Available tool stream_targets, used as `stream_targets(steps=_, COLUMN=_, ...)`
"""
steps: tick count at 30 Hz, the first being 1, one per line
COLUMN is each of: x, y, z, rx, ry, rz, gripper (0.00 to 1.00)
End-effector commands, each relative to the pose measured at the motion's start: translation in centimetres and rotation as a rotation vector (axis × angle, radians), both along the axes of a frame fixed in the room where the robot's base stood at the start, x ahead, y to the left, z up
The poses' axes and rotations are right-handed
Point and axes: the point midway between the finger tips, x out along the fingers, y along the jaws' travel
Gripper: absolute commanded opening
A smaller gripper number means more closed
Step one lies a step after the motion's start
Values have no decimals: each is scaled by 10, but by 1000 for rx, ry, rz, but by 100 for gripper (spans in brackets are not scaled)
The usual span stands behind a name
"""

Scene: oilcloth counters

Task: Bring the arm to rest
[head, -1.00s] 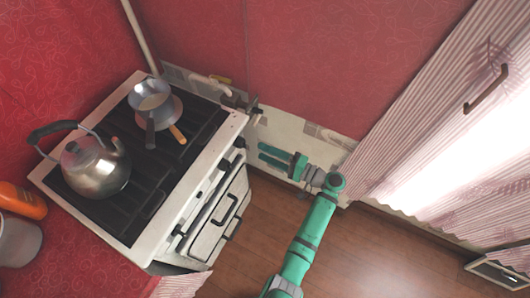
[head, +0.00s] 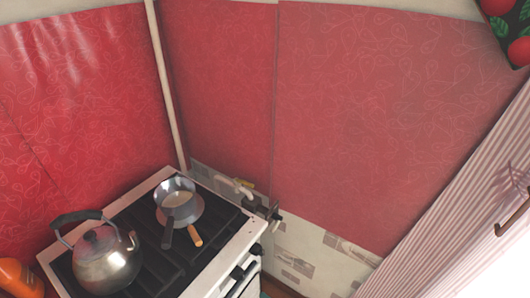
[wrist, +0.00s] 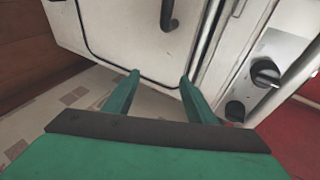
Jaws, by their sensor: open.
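My gripper (wrist: 159,85) shows in the wrist view as two green fingers held apart with nothing between them. Beyond the fingertips is the white front of the stove (wrist: 120,30), with a dark handle and black knobs. I cannot tell the exact gap between fingertips and stove. In the head view the gripper is out of frame, apart from perhaps a sliver of green at the bottom edge. The stove (head: 225,270) stands at lower left there.
A metal kettle (head: 105,265) and nested pans (head: 180,205) stand on the stove top. An orange bottle (head: 18,278) is at the left edge. A striped curtain (head: 455,200) hangs at right. Red wall covering (head: 390,110) fills the back. Tiled wall (head: 325,255) shows below it.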

Motion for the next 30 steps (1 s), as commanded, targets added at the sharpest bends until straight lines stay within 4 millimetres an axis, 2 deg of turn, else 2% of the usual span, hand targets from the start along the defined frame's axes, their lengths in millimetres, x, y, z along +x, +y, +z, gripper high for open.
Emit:
stream_targets(steps=1, x=-19, y=4, z=-13, rx=-54, ry=19, rz=-20, gripper=51)
stream_targets(steps=6, x=-70, y=4, z=-39, rx=-254, ry=42, rz=-86, gripper=51)
stream_targets(steps=10, x=-109, y=1, z=-43, rx=-408, ry=31, rz=-120, gripper=51)
stream_targets(steps=14, x=-145, y=-4, z=-33, rx=-561, ry=-4, rz=-144, gripper=51)
stream_targets(steps=17, x=-171, y=-8, z=-16, rx=-674, ry=-45, rz=-155, gripper=51)
stream_targets(steps=23, x=-215, y=-11, z=38, rx=-886, ry=-169, rz=-159, gripper=51)
stream_targets(steps=30, x=-255, y=-2, z=129, rx=-1096, ry=-375, rz=-134, gripper=51)
